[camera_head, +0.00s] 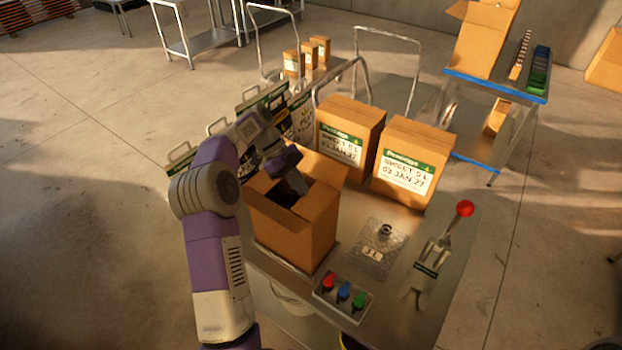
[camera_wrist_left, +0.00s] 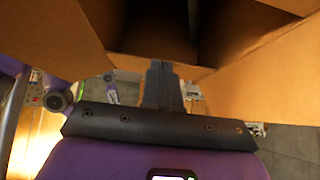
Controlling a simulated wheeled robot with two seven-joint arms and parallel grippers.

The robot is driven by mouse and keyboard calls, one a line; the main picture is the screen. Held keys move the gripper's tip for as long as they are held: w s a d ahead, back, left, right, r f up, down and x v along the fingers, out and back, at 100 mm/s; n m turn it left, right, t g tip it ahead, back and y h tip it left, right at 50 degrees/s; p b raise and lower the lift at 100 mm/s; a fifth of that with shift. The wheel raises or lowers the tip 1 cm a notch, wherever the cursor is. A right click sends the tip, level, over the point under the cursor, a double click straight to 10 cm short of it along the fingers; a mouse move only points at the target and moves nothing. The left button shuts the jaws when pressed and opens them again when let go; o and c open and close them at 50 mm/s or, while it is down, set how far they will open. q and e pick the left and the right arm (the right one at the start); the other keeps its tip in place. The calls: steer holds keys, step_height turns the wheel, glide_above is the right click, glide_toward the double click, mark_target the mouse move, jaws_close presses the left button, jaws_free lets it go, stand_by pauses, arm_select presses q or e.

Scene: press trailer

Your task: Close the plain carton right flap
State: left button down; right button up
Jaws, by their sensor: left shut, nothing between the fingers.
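The plain carton (camera_head: 290,232) stands open-topped at the left end of the metal table. One flap (camera_head: 325,168) stands up and leans outward at its back right; the other flaps are partly hidden by my arm. My left gripper (camera_head: 298,187) is over the carton's opening, fingers shut and empty. In the left wrist view the shut fingers (camera_wrist_left: 163,72) point at the dark opening, with carton panels (camera_wrist_left: 255,80) on both sides. I cannot tell whether the fingers touch cardboard. My right gripper is in neither view.
Two closed labelled cartons (camera_head: 404,165) stand behind on the table (camera_head: 400,320). A button box (camera_head: 343,297), a clear plate (camera_head: 381,247) and a red-knobbed lever press (camera_head: 440,245) are to the right. Bags with handles (camera_head: 302,115) stand behind my left arm.

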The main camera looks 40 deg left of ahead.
arm_select(q)
steer(key=shift+a+f, duration=0.1)
steer(key=shift+f, duration=0.2)
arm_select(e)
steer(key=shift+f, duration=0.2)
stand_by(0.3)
